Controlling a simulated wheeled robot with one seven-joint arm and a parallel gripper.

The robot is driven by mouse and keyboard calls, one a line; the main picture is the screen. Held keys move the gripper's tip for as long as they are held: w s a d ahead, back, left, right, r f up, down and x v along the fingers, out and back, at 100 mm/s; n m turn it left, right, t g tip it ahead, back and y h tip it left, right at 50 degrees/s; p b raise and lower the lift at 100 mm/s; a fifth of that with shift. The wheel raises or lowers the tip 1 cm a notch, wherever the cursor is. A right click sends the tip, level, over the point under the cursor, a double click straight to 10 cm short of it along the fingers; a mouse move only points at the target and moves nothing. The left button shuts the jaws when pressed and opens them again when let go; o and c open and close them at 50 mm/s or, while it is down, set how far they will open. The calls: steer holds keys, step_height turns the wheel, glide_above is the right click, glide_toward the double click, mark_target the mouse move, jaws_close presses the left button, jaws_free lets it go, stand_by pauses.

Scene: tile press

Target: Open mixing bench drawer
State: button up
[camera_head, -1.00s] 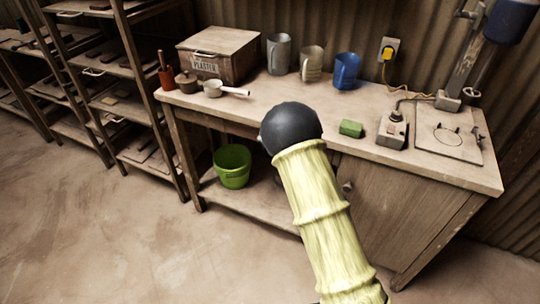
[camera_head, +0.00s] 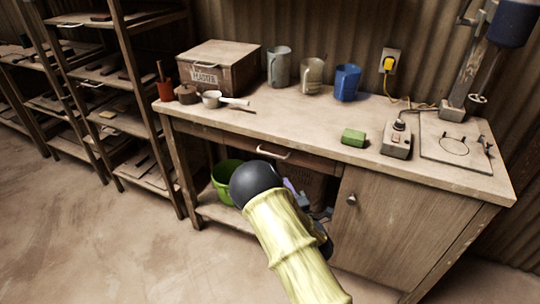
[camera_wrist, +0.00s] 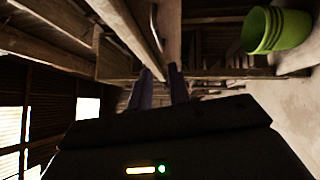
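The mixing bench (camera_head: 300,112) stands along the corrugated wall. Its drawer (camera_head: 243,140) sits under the top, left of the cupboard, with its front flush and shut. A pale bar handle (camera_head: 273,153) shows on the drawer front. My gripper (camera_head: 293,190) is below and slightly right of the handle, mostly hidden behind my arm. In the wrist view, the two fingers of my gripper (camera_wrist: 163,85) stand apart with nothing between them. A curved handle (camera_wrist: 154,22) shows beyond the fingertips, not touched.
A cupboard door (camera_head: 400,215) with a knob fills the bench's right side. A green bucket (camera_head: 222,178) stands on the lower shelf, partly behind my arm. A plaster box, jugs, a pan and a green block are on top. A rack (camera_head: 120,75) stands left; the floor in front is clear.

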mark_target(270, 154)
steer(key=x, duration=1.5)
steer(key=shift+w+r+b, duration=0.1)
steer(key=shift+w+b, duration=0.1)
steer(key=shift+b, duration=0.1)
steer(key=shift+c, duration=0.5)
jaws_close()
